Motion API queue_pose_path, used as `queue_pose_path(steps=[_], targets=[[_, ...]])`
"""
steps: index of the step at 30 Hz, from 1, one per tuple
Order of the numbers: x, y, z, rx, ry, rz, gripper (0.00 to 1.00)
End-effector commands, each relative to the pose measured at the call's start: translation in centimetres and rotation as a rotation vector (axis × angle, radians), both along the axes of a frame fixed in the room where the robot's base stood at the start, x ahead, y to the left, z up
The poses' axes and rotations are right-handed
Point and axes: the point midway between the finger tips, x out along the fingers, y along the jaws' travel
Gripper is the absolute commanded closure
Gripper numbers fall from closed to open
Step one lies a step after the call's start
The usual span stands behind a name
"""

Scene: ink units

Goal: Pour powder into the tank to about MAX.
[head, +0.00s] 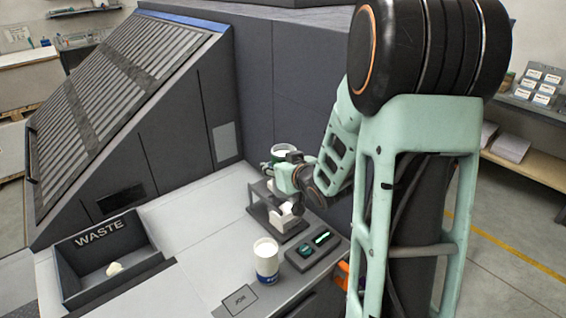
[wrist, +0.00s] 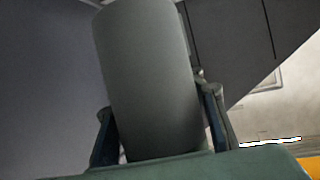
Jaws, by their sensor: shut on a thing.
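My gripper (head: 275,176) is over the far right of the worktop, beside the dark machine wall. In the wrist view the held container (wrist: 150,75) is a smooth grey cylinder between my two fingers, tilted slightly. Below my gripper a dark stand (head: 262,208) holds a small white part (head: 283,217). A white cup (head: 266,258) with a blue lower band stands upright in front. I cannot tell which thing is the tank, and no MAX mark or powder stream shows.
A dark WASTE bin (head: 75,262) with a pale crumpled piece (head: 114,268) in it is at the left. A dark tray (head: 317,250) with green-lit items lies right of the cup. A small marked plate (head: 240,300) is at the front edge. The middle worktop is clear.

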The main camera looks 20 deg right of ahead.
Motion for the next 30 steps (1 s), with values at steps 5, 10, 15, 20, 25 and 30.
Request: queue_pose_path(steps=[5, 10, 15, 20, 25, 30], targets=[[0.5, 2.2, -0.7, 0.000, 0.001, 0.003, 1.00], [0.8, 3.2, -2.8, 0.000, 0.000, 0.003, 1.00], [1.1, 4.3, -4.5, 0.001, -0.001, 0.002, 1.00], [1.4, 5.3, -6.0, 0.000, -0.001, 0.003, 1.00], [1.7, 6.4, -7.8, 0.001, 0.000, 0.002, 1.00], [1.9, 5.6, -9.1, 0.143, 0.062, -0.006, 1.00]])
